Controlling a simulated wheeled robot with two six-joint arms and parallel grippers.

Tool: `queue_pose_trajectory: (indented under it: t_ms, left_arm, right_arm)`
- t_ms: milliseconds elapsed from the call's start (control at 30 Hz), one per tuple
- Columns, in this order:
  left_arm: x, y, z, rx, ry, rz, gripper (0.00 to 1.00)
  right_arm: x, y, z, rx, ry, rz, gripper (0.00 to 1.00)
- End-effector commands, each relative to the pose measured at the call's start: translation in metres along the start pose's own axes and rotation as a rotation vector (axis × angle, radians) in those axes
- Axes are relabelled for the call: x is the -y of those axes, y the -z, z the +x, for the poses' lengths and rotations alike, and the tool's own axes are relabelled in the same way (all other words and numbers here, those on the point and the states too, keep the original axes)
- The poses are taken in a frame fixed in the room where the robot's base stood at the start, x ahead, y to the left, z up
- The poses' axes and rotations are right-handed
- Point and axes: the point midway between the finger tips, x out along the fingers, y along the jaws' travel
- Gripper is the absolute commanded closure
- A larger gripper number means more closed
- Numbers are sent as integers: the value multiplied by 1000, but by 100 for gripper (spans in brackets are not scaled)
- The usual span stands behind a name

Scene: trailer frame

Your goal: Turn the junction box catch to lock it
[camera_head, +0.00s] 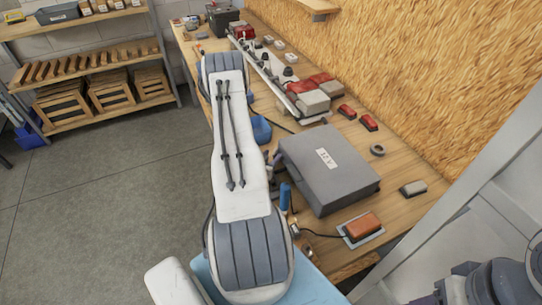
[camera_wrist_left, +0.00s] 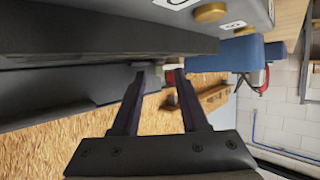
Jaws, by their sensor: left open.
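The grey junction box (camera_head: 328,165), with a white label on its lid, lies on the wooden bench right of my left arm in the head view. Its lid looks shut. My left gripper (camera_wrist_left: 160,84) shows in the left wrist view with its two dark fingers apart. A dark grey body fills the picture above the fingers, close to them; it is probably the box. A small grey piece (camera_wrist_left: 152,76) shows near the fingertips and may be the catch; I cannot tell its angle or whether it is touched. In the head view my left arm hides most of this gripper.
An orange-topped lamp (camera_head: 363,225) on a cable lies in front of the box. A light board with red and grey lamps (camera_head: 290,80) runs along the bench (camera_head: 405,210) behind it. A chipboard wall (camera_head: 420,60) bounds the right.

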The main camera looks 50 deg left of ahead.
Motion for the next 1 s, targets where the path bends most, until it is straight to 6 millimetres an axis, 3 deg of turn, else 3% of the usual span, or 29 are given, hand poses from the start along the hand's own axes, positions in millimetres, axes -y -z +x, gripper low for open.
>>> queue_pose_trajectory:
  t_ms: [67,167,200,1000]
  left_arm:
    - [0,0,0,0,0,0,56]
    - [0,0,0,0,0,0,94]
    - [0,0,0,0,0,0,100]
    - [-6,0,0,0,126,-52,100]
  right_arm:
    - [0,0,0,0,0,0,50]
    - [0,0,0,0,0,0,50]
    - [0,0,0,0,0,0,50]
    - [-1,0,9,0,0,2,50]
